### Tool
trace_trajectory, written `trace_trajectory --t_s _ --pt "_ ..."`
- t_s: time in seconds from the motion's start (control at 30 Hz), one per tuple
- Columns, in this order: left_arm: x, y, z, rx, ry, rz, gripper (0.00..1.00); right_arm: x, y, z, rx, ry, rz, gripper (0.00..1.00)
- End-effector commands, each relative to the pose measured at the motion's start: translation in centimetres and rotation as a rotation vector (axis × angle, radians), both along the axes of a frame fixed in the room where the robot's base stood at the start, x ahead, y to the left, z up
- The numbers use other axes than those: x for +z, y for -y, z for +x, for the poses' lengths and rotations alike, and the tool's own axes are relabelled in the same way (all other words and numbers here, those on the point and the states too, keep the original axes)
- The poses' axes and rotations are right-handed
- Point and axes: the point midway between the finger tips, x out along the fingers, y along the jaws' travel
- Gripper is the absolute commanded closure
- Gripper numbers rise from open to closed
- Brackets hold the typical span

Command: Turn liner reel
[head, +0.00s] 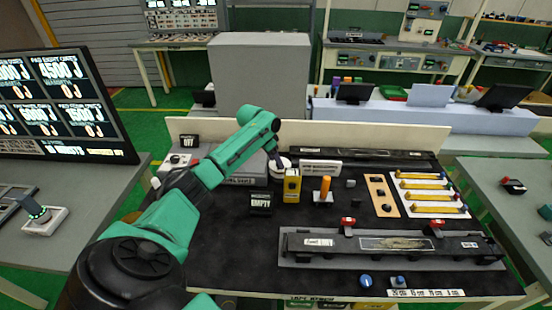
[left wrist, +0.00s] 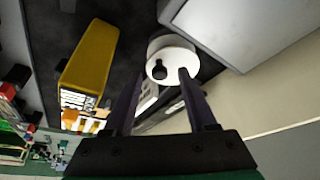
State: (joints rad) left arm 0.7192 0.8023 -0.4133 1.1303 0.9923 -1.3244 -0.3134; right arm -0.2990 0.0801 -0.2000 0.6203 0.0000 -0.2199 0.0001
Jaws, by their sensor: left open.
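The liner reel is a white round drum with a black knob on its face. In the left wrist view the reel (left wrist: 159,49) sits just beyond the fingertips, and in the head view the reel (head: 284,168) is partly hidden behind my left gripper. My left gripper (head: 276,160) reaches over the back of the black work mat. In the left wrist view my left gripper (left wrist: 158,78) is open, its two dark fingers apart, with the knob between and slightly beyond their tips. I cannot tell whether a finger touches the reel. My right gripper is not in view.
A yellow box (head: 292,186) stands just right of the reel, beside a black "EMPTY" sign (head: 260,203). An orange-handled tool (head: 325,188) is farther right. A long black fixture (head: 390,246) with red clamps lies in front. A pale back panel (head: 400,137) rises behind.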

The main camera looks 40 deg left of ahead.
Motion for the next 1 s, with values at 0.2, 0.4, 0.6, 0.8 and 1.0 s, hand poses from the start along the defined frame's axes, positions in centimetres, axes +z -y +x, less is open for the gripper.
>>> trace_trajectory --t_s 0.2,0.4,0.6,0.8,1.0 --pt "-0.9 0.1 0.4 -0.001 0.002 0.002 0.43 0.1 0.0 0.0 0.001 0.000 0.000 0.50" --pt "-0.8 0.1 0.4 0.000 0.002 0.002 0.74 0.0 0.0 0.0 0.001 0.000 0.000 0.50" --pt "-0.8 0.1 0.4 0.000 0.002 0.002 1.00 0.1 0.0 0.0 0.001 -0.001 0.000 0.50" --pt "-0.7 0.2 0.4 0.017 -0.001 0.002 1.00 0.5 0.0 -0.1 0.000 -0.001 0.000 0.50" --pt "-0.4 0.4 0.5 0.087 -0.001 0.000 1.00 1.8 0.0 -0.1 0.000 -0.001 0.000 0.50"
